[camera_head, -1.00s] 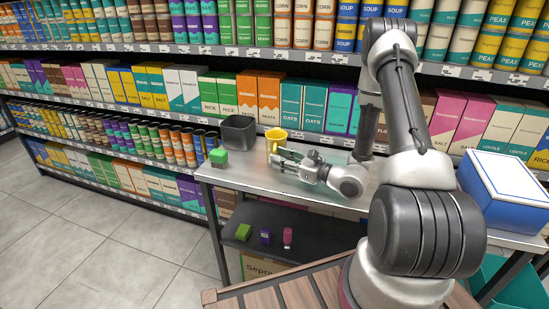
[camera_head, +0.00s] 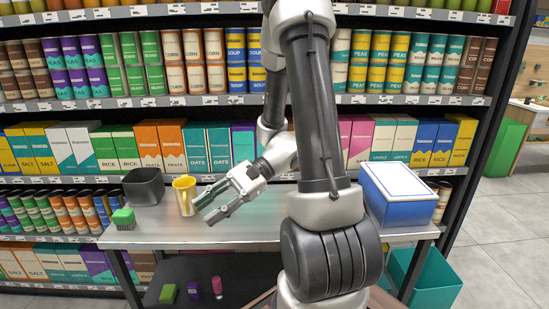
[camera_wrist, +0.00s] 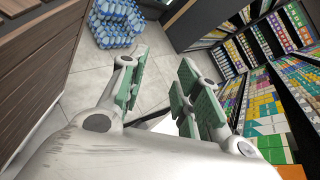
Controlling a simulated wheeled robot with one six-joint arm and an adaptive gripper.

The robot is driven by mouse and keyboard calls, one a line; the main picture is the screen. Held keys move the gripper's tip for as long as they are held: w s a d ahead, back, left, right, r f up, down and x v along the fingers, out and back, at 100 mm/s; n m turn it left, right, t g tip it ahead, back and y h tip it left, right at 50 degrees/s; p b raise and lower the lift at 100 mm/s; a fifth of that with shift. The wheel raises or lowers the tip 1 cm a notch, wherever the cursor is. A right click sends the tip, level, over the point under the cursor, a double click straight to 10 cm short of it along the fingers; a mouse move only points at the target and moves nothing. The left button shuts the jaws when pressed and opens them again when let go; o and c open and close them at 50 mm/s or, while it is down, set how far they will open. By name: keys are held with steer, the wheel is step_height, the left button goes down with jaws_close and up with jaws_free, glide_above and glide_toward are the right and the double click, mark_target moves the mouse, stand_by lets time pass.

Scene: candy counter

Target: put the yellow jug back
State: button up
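The yellow jug (camera_head: 183,197) stands upright on the grey metal table, toward its left end, with its handle side to the right. My gripper (camera_head: 204,207) is just to the right of the jug in the head view, its fingers pointing left. The jug does not show in the wrist view. I cannot tell from the head view how wide the gap between the fingers and the jug is.
A dark grey bin (camera_head: 143,188) and a green block-like item (camera_head: 123,218) are left of the jug. A blue-and-white box (camera_head: 397,194) sits at the table's right end. Stocked shelves rise behind. Small items lie on the lower shelf (camera_head: 245,275). A teal bin (camera_head: 432,283) stands below right.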

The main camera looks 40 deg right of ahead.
steer(key=s+d+r+n+g+h, duration=0.2)
steer(key=s+d+r+n+h, duration=0.3)
steer(key=s+n+h, duration=0.35)
steer(key=d+r+n+t+h, duration=0.4)
steer(key=d+r+t+h, duration=0.1)
steer(key=d+r, duration=0.3)
steer(key=shift+s+n, duration=0.3)
steer(key=shift+n, duration=0.05)
